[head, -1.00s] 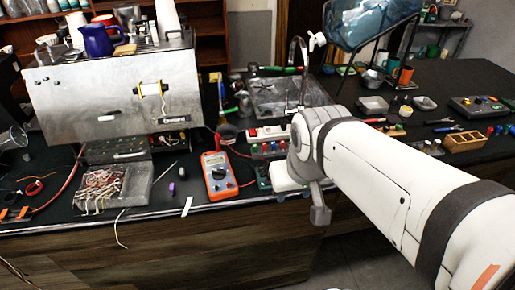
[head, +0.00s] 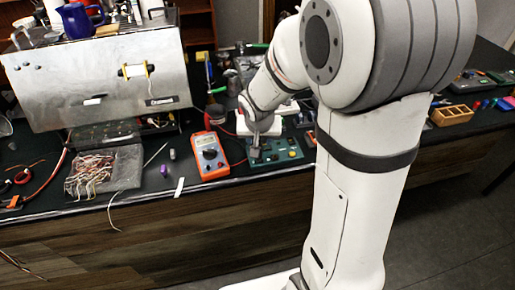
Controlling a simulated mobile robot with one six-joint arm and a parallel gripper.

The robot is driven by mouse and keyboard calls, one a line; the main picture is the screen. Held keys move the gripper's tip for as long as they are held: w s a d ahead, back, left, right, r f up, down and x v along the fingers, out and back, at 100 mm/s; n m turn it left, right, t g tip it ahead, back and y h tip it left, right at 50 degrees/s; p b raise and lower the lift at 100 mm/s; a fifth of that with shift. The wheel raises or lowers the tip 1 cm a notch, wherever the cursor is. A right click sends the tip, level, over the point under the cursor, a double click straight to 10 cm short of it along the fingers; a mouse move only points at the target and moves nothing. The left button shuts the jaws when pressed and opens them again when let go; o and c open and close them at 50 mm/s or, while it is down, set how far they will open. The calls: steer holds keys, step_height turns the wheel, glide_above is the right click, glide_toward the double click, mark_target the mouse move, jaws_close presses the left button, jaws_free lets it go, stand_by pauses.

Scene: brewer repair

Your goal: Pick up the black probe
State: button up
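An orange multimeter (head: 209,155) lies on the black bench top, with a red lead curving out on its right side. I cannot make out the black probe; it may be hidden behind my arm or too small to tell. My gripper (head: 256,150) points down over a green board with knobs (head: 277,153), just right of the multimeter. Its fingers are small and partly hidden by the wrist, so I cannot tell whether they are open or hold anything.
A metal brewer (head: 95,80) stands at the back left. A tray of tangled wires (head: 105,172), a purple piece (head: 164,171) and a white strip (head: 179,188) lie near the front edge. A wooden organiser (head: 453,115) is at right. My arm covers much of the right side.

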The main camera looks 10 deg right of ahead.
mark_target(260, 143)
steer(key=x, duration=0.5)
steer(key=shift+d+f, duration=0.1)
steer(key=shift+f, duration=0.3)
jaws_close()
